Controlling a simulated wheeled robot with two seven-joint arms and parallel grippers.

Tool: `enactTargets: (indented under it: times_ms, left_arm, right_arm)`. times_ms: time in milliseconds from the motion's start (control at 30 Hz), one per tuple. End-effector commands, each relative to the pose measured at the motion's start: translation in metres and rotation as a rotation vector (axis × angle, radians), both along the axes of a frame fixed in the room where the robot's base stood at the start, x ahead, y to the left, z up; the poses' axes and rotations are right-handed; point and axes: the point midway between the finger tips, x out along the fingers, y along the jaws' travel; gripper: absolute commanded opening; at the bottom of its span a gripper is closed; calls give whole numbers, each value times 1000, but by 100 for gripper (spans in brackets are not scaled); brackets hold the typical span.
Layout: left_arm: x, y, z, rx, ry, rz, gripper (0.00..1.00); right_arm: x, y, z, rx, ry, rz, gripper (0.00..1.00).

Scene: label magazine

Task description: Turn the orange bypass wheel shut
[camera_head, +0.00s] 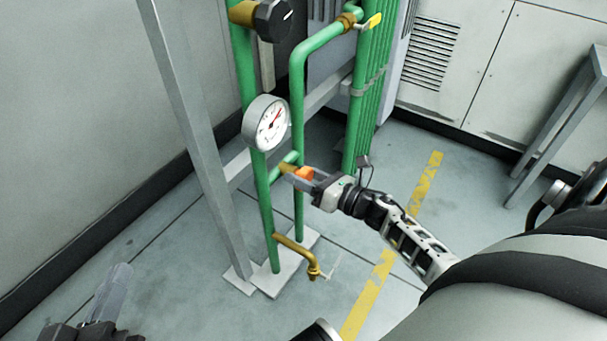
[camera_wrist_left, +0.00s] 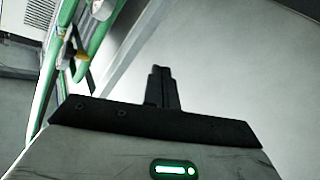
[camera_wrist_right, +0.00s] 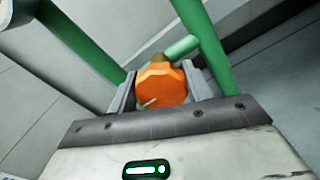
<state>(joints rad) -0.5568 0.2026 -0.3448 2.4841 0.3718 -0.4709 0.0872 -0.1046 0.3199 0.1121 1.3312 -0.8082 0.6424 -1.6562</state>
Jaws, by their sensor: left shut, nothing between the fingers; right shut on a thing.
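The orange bypass wheel (camera_head: 304,173) sits on a brass valve (camera_head: 287,168) on the short green cross pipe between two upright green pipes. My right gripper (camera_head: 301,176) reaches it from the right and is shut on it. In the right wrist view the wheel (camera_wrist_right: 161,84) fills the space between the two fingers (camera_wrist_right: 163,90), with a light pointer mark on its face. My left gripper (camera_head: 117,285) is low at the left of the head view, away from the pipes. In the left wrist view its fingers (camera_wrist_left: 161,88) are together and empty.
A round white gauge (camera_head: 267,123) is above the wheel on the left pipe. A black knob (camera_head: 273,19) is higher up. A brass tap (camera_head: 313,268) juts out low down. A grey post (camera_head: 199,140) stands left of the pipes. The floor around is mostly clear.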

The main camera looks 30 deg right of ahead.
Motion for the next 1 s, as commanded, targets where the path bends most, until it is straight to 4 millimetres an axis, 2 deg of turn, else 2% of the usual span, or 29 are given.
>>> enactTargets:
  times_ms: [567, 1000]
  left_arm:
    - [-2, 3, -9, 74, 30, 6, 0]
    - [-2, 7, -8, 139, 23, 10, 0]
  right_arm:
    - [0, -2, -1, 508, 212, 1, 27]
    - [1, -3, -3, 893, 371, 1, 27]
